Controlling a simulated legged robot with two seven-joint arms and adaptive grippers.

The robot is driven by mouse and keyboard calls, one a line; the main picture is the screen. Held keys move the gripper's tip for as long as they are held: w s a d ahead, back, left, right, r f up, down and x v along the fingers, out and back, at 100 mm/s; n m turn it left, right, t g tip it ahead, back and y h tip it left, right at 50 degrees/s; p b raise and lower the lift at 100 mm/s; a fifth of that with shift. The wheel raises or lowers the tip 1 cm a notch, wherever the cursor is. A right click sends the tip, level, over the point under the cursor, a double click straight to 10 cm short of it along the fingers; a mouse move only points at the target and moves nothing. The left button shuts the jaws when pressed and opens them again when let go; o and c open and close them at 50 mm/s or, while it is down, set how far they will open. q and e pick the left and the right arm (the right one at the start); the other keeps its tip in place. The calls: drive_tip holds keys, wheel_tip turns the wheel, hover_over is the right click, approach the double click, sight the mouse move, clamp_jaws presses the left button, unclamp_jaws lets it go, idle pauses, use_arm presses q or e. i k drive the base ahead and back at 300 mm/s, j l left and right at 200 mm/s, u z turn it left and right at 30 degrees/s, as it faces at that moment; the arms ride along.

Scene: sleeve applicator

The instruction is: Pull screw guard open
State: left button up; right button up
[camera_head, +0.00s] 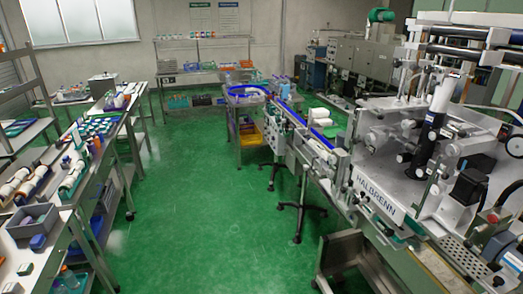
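The sleeve applicator (380,203), a silver machine lettered "HALBRENN", fills the right side of the head view. A tilted black and white cylinder (431,130) rises from its top among rods, clamps and knobs. A conveyor (300,124) with blue edges runs from the machine toward the back of the room. I cannot tell which part is the screw guard, or whether it is open or closed. Neither of my grippers shows in this view.
Green floor (185,215) is clear between the machine and the benches at left. A bench (62,215) holds rolls, bottles and a grey bin (33,221). A stand's feet (301,208) spread under the conveyor. A shelf rack (203,75) stands at the back wall.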

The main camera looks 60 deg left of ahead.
sight(310, 150)
drive_tip(key=u, duration=1.55)
drive_tip(key=z, duration=0.3)
drive_tip(key=i+j+z, duration=0.2)
drive_tip(key=i+z, duration=0.3)
drive_tip(key=i+j+z, duration=0.25)
drive_tip(key=z, duration=0.25)
